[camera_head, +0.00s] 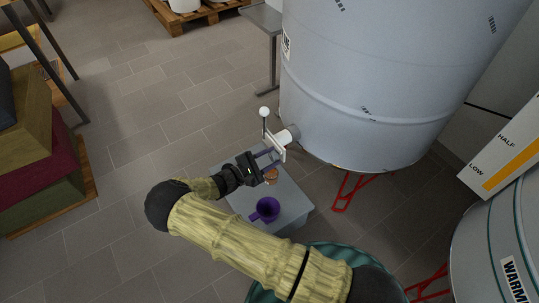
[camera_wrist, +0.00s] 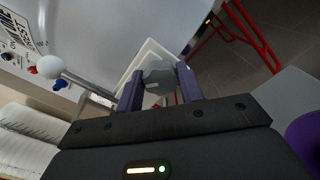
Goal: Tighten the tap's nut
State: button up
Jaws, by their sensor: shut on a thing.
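The tap (camera_head: 277,147) sticks out of the side of the big pale tank (camera_head: 375,75), with a lever ending in a white ball (camera_head: 264,112). In the wrist view the ball (camera_wrist: 50,67) is at the left. The tap's nut (camera_wrist: 158,74) is a grey faceted piece between my purple fingers. My gripper (camera_head: 265,160) is at the front of the tap and is shut on the nut, one finger on each side. In the head view my fingers and the tap hide most of the nut.
A grey stand (camera_head: 290,213) below the tap holds a purple mug (camera_head: 266,209) and a small copper-coloured thing (camera_head: 271,175). Red tank legs (camera_head: 347,190) are to the right. A second tank (camera_head: 500,225) is at the lower right. The tiled floor at left is mostly clear.

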jog(key=m+p, duration=0.1)
jog(key=m, duration=0.4)
jog(key=shift+a, duration=0.1)
jog(key=shift+f+m+p, duration=0.2)
jog(key=shift+m+p, duration=0.2)
jog(key=shift+m, duration=2.1)
jog(key=shift+s, duration=0.1)
jog(key=o, duration=1)
jog(key=p+v, duration=0.1)
jog(key=v, duration=1.6)
jog(key=shift+p, duration=0.35)
jog(key=shift+s, duration=0.1)
